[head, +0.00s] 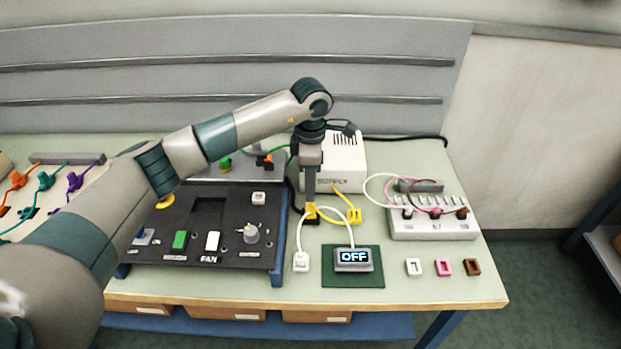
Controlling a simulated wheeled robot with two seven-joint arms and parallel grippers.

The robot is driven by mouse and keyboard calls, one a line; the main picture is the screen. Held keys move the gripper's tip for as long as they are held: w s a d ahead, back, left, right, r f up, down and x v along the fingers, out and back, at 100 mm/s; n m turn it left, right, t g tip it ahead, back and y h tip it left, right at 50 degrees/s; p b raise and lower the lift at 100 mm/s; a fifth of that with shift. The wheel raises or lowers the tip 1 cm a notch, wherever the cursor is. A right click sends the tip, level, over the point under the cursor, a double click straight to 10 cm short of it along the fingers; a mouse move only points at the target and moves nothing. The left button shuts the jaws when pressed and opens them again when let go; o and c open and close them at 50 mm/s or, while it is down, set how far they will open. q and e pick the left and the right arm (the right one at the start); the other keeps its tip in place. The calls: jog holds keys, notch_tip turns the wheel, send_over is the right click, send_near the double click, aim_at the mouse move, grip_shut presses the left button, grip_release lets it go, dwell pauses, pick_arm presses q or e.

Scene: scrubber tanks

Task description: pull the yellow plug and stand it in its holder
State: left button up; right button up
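The yellow plug (310,209) shows as a small patch of yellow at the tip of my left gripper (311,212). The gripper points straight down at it, on the table just right of the dark panel. The fingers and plug overlap, so I cannot tell whether they are closed on it or only around it. A dark piece shows just under the plug; I cannot tell whether the plug sits in it. A yellow cable runs right from the plug and up to the supply box. The yellow holder (354,215), a small frame, stands to the right. My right gripper is not in view.
The white supply box (333,172) stands behind the gripper. A white plug (301,261) and an OFF display (353,257) on a green mat (369,280) are in front, joined by a white cable arching near the gripper. White, pink and brown frames (444,267) lie right.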

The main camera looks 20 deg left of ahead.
aim_at(311, 204)
pick_arm(q)
notch_tip(311, 204, down, 4)
jog(key=shift+f+b, duration=0.25)
jog(key=shift+b, duration=0.95)
jog(key=shift+f+b, duration=0.9)
jog(key=shift+f, duration=0.05)
grip_shut()
jog(key=shift+r, duration=0.1)
jog(key=shift+w+r, duration=0.1)
jog(key=shift+r, duration=0.25)
jog(key=shift+r+p, duration=0.9)
jog(key=shift+r, duration=1.15)
